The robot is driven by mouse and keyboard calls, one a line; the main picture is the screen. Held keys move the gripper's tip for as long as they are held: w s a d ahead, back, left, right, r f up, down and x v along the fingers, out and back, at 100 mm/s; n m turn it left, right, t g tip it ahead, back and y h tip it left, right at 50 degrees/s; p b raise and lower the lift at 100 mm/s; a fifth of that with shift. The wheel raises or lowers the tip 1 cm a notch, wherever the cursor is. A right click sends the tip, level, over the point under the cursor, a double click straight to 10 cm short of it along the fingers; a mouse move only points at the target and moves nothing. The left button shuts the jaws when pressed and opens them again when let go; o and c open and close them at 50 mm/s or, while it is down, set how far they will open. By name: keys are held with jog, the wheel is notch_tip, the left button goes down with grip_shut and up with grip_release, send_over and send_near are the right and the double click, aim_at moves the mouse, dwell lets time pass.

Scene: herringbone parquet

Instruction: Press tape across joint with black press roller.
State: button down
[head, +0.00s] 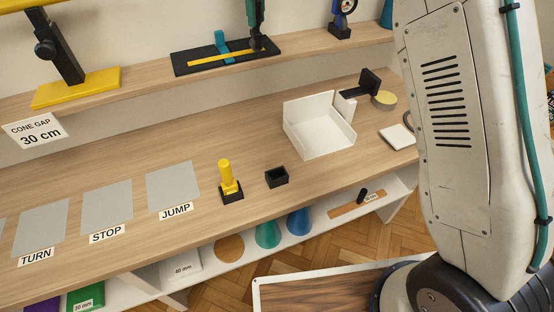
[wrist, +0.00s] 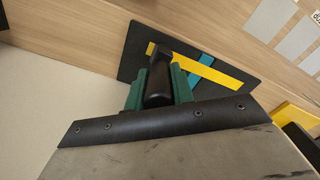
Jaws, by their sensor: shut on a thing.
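A black board (head: 228,58) lies on the raised back shelf, with a yellow strip (head: 205,62) along it and a teal strip (head: 220,42) crossing it. I cannot tell which strip is the tape, and no joint line is visible. The board (wrist: 255,84), yellow strip (wrist: 215,75) and teal strip (wrist: 204,60) also show in the wrist view. My gripper (head: 257,28) is over the board's right part. In the wrist view its green fingers (wrist: 158,88) are shut on the black press roller (wrist: 157,82). The roller's lower end is near the yellow strip; contact is unclear.
A yellow-based stand (head: 78,88) is left of the board, and a small dark device (head: 342,20) is right of it. Below are a white tray (head: 318,128), a yellow-handled tool (head: 228,182), a black cup (head: 277,177) and grey cards (head: 173,185). Bench space lies between them.

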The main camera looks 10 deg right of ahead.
jog(key=shift+w+d, duration=0.2)
jog(key=shift+d, duration=0.4)
jog(key=shift+w+d, duration=0.15)
jog(key=shift+d, duration=0.45)
jog(key=shift+r, duration=0.1)
notch_tip(320, 180, up, 7)
jog(key=shift+d, duration=0.1)
dwell(0.4)
